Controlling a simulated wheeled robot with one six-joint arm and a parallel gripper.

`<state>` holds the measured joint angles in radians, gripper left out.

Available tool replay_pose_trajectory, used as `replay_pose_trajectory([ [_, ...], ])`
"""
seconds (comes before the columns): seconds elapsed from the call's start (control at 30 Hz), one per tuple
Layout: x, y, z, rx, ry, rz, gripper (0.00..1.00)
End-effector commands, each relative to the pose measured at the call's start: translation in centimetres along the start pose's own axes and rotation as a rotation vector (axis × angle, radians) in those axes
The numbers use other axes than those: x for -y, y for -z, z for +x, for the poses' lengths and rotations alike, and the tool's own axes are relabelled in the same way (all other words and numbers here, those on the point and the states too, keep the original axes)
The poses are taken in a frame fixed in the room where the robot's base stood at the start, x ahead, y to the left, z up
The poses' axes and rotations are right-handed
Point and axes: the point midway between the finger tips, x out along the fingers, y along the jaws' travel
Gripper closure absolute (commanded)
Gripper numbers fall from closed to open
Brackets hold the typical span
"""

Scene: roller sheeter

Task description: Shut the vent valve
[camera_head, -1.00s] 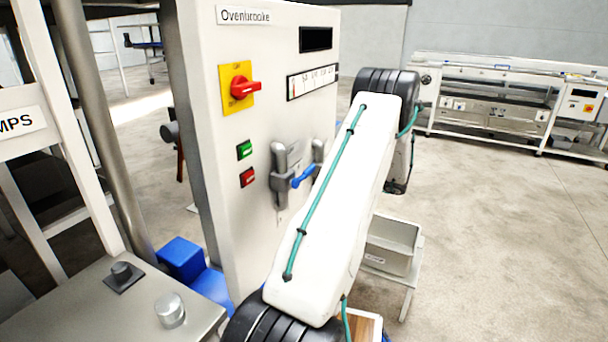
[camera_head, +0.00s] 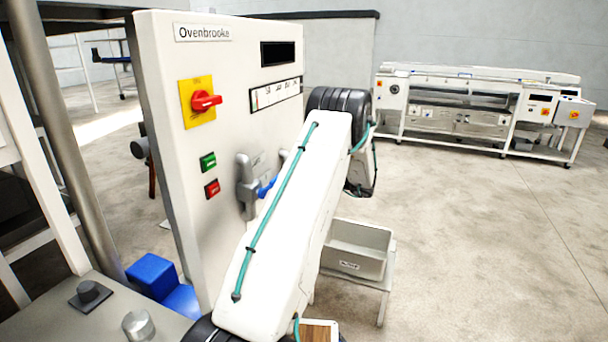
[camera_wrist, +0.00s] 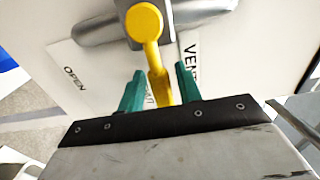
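The vent valve shows in the wrist view as a yellow lever (camera_wrist: 157,78) with a round hub on a grey pipe body (camera_wrist: 98,29). A "VENT" label (camera_wrist: 190,58) is partly covered at right, and an "OPEN" label (camera_wrist: 75,78) lies at left. Another label behind the lever is mostly hidden. The lever points down the picture, towards my gripper. My gripper (camera_wrist: 159,82) is open, its two teal fingers on either side of the lever's end, with a gap visible on both sides. In the head view my arm hides the gripper and yellow lever.
The white Ovenbrooke panel (camera_head: 225,75) carries a red rotary switch (camera_head: 205,101), green (camera_head: 208,161) and red (camera_head: 212,188) buttons, and a blue-handled valve (camera_head: 267,187) close beside my arm. A grey bin (camera_head: 357,250) stands on a low stand to the right.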

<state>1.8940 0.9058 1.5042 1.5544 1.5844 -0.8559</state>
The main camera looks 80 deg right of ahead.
Motion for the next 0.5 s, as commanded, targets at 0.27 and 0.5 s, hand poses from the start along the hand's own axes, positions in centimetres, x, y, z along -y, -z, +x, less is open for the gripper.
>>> replay_pose_trajectory([
  [0.27, 0.1, -0.1, 0.3, 0.004, 0.001, 0.001, 0.57],
  [0.5, 0.0, -0.1, -2.1, 0.001, 0.000, 0.001, 0.57],
])
